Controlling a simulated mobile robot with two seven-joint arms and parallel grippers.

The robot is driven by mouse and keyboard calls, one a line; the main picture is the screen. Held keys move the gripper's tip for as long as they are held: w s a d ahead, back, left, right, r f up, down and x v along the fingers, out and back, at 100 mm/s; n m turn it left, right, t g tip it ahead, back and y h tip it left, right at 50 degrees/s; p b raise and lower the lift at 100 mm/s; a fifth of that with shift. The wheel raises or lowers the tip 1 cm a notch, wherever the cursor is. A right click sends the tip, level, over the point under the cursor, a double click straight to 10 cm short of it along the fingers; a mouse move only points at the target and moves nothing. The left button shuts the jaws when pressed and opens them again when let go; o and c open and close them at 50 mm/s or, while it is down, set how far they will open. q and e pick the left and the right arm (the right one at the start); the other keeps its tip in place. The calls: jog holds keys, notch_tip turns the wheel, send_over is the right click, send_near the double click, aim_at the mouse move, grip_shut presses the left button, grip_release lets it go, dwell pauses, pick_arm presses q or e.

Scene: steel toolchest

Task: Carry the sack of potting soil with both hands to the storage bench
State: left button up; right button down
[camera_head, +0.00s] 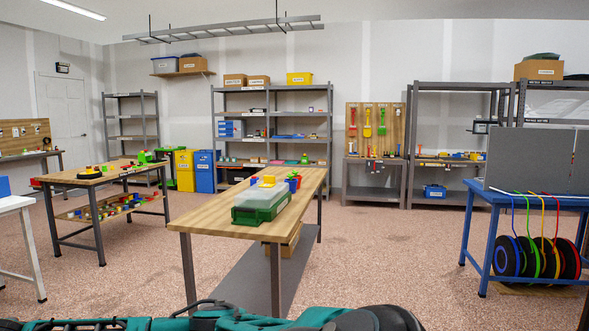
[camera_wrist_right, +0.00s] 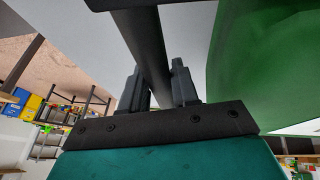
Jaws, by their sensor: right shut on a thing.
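In the right wrist view my right gripper (camera_wrist_right: 157,72) is shut on a dark bar (camera_wrist_right: 140,38) that passes between its fingers. A large smooth green surface (camera_wrist_right: 265,65) fills the upper right of that view, close beside the gripper. It may be part of the sack of potting soil, but no label or full outline shows. Whether the bar belongs to it I cannot tell. No sack shows in the head view. A wood-topped bench (camera_head: 212,217) with a grey lower shelf stands ahead in the head view; I cannot tell whether it is the storage bench. My left gripper is out of view.
A green case with a clear lid (camera_head: 260,202) sits on the middle bench. A second wooden table (camera_head: 75,179) stands left, a blue table (camera_head: 478,189) with hanging coloured-rim wheels right. Steel shelves (camera_head: 271,112) line the back wall. Floor between the tables is open.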

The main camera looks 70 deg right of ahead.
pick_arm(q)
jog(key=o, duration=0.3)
pick_arm(e)
jog(key=shift+s+f, duration=0.1)
jog(key=shift+f, duration=0.2)
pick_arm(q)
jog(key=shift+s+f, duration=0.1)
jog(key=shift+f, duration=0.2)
pick_arm(e)
jog(key=c, duration=1.2)
grip_release()
jog(key=shift+s+f, duration=0.1)
jog(key=shift+f, duration=0.15)
jog(key=shift+c, duration=0.2)
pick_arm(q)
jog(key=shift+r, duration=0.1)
pick_arm(e)
jog(key=o, duration=0.5)
jog(key=shift+r, duration=0.15)
jog(key=shift+c, duration=0.2)
jog(key=shift+a+r, duration=0.1)
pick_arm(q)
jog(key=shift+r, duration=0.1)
pick_arm(e)
jog(key=shift+w+r, duration=0.1)
jog(key=shift+w, duration=0.1)
